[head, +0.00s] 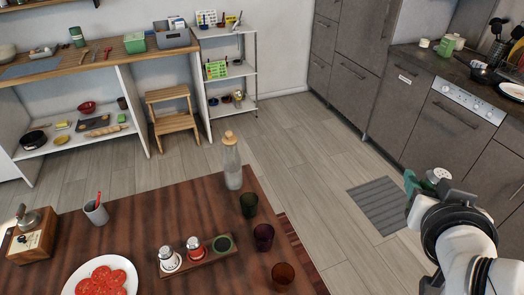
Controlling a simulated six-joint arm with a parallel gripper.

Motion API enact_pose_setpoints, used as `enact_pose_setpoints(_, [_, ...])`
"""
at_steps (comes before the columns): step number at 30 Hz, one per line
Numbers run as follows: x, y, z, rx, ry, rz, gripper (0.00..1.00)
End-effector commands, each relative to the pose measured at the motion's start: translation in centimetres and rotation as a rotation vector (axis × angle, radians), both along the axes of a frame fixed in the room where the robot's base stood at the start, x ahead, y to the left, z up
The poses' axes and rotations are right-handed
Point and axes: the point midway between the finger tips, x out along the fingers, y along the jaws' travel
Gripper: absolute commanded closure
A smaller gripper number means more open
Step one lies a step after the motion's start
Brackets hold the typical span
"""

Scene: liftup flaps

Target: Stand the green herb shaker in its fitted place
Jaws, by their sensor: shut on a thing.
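The green herb shaker (411,187) is in my gripper (428,193) at the right of the head view, high above the floor and off to the right of the table. Its pale perforated cap (438,175) shows; the gripper hides part of its body. My gripper is shut on it. A wooden rack (204,262) lies on the table at the front centre. It holds a white-bodied shaker (169,261) and a red-bodied shaker (195,249), both with metal caps. At the rack's right end is a round dark-rimmed place (223,243) with a green inside and no shaker standing in it.
Near the rack stand a corked glass bottle (232,165), a green glass (249,204), a purple glass (263,236) and an amber glass (283,276). A plate of tomato slices (68,291), a grey cup (96,213) and a wooden grinder (31,238) are at left.

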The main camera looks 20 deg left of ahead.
Motion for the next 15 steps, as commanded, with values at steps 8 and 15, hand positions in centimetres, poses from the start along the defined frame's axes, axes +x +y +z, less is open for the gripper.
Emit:
enact_pose_setpoints(8, [4.3, 6.6, -4.6, 0.001, 0.013, 0.248, 1.0])
enact_pose_setpoints(15, [6.2, 18.3, -13.8, 0.002, 0.015, 0.646, 1.0])
